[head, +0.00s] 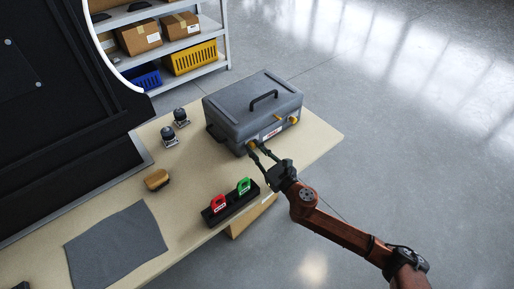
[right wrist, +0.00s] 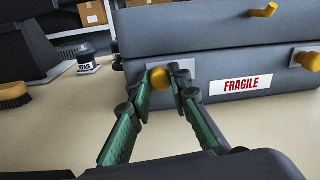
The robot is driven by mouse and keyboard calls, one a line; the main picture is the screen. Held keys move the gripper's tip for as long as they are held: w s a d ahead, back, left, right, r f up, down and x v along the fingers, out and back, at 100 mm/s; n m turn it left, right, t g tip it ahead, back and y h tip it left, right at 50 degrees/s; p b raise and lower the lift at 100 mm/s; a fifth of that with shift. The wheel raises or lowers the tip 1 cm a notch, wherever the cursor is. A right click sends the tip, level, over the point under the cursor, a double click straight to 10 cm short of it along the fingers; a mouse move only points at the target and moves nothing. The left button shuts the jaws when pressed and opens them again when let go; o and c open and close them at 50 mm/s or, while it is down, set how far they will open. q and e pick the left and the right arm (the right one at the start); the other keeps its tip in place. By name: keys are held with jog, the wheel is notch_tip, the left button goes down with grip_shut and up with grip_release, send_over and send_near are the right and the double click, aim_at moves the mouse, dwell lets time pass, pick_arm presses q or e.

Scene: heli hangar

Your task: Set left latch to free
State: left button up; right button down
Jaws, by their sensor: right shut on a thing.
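A grey hard case (head: 235,105) with a black top handle stands closed on the workbench. Its front carries a white FRAGILE label (right wrist: 240,84) between two yellow latch knobs on pale plates. The left latch (right wrist: 159,78) is between the fingertips of my right gripper (right wrist: 163,86), which is shut on it. In the head view my right gripper (head: 257,150) reaches the case's front left from the right. The right latch (right wrist: 308,61) is untouched. A yellow lever (right wrist: 263,11) sticks out higher on the front. My left gripper is not in view.
A black holder (head: 232,209) with a red tag (head: 218,203) and a green tag (head: 243,185) lies near my right gripper. A brush (head: 157,180), grey cloth (head: 115,245) and two small dark items (head: 168,136) are on the bench (head: 190,215). Shelving stands behind.

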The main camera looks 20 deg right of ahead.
jog(key=shift+s+a+f, duration=0.1)
jog(key=shift+a, duration=0.15)
jog(key=c, duration=1.8)
grip_release()
jog(key=shift+s+d, duration=0.15)
jog(key=v, duration=1.1)
jog(key=shift+s+d, duration=0.1)
jog(key=shift+s, duration=0.15)
